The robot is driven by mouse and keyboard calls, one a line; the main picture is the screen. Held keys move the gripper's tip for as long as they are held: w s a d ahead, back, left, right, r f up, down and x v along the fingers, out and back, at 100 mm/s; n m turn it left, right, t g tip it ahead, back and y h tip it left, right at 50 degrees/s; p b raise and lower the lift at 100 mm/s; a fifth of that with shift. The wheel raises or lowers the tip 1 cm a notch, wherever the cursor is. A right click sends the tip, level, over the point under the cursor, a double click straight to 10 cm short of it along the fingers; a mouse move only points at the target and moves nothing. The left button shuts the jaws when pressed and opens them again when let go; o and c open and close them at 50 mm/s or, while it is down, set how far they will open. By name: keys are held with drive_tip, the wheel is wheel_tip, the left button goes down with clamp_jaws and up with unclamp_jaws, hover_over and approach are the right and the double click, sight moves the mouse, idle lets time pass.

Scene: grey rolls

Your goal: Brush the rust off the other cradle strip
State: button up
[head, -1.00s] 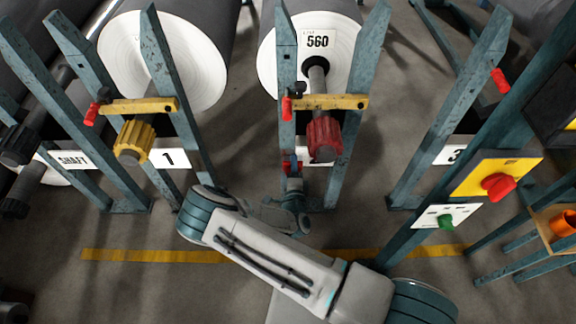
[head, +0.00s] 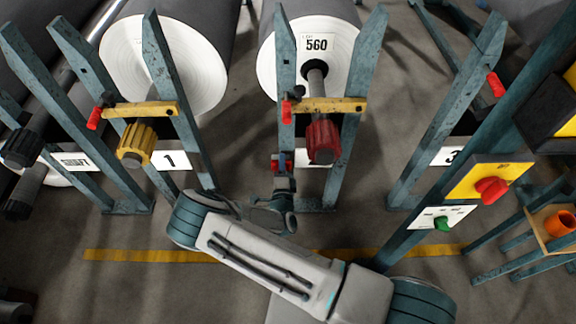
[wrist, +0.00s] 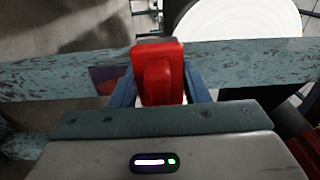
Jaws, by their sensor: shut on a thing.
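My gripper (head: 282,165) is at the left post (head: 285,110) of the middle stand, low on it, below the yellow latch bar. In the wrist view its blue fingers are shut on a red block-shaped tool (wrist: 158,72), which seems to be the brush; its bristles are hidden. A little red of it shows in the head view (head: 275,163). The worn blue-green post runs across the wrist view (wrist: 250,62) behind the tool. A dark reddish-brown patch (wrist: 105,78) shows on the post just left of the tool. I cannot tell whether the tool touches the post.
A white-ended roll marked 560 (head: 310,55) sits behind the middle stand, with a red knurled shaft end (head: 323,140). A yellow shaft end (head: 136,143) is at stand 1. A control post with a red knob (head: 491,190) stands to the right.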

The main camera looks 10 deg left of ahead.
drive_tip(key=shift+w+a+r, duration=0.1)
drive_tip(key=shift+a+r, duration=0.05)
drive_tip(key=shift+a, duration=0.05)
drive_tip(key=p+v, duration=0.2)
drive_tip(key=v, duration=0.4)
drive_tip(key=shift+d, duration=0.2)
idle(0.3)
drive_tip(key=p+v, duration=0.1)
drive_tip(key=v, duration=0.2)
idle(0.3)
idle(0.3)
drive_tip(key=f+n+b, duration=0.1)
drive_tip(key=n+b, duration=0.2)
drive_tip(key=b, duration=0.1)
drive_tip(key=f+n+b, duration=0.2)
drive_tip(key=n+b, duration=0.1)
drive_tip(key=b, duration=0.1)
drive_tip(key=w+f+n+b, duration=0.1)
drive_tip(key=f+n+b, duration=0.1)
drive_tip(key=n+b, duration=0.1)
drive_tip(key=shift+a+f+b, duration=0.1)
drive_tip(key=shift+a+b, duration=0.1)
drive_tip(key=shift+b, duration=0.35)
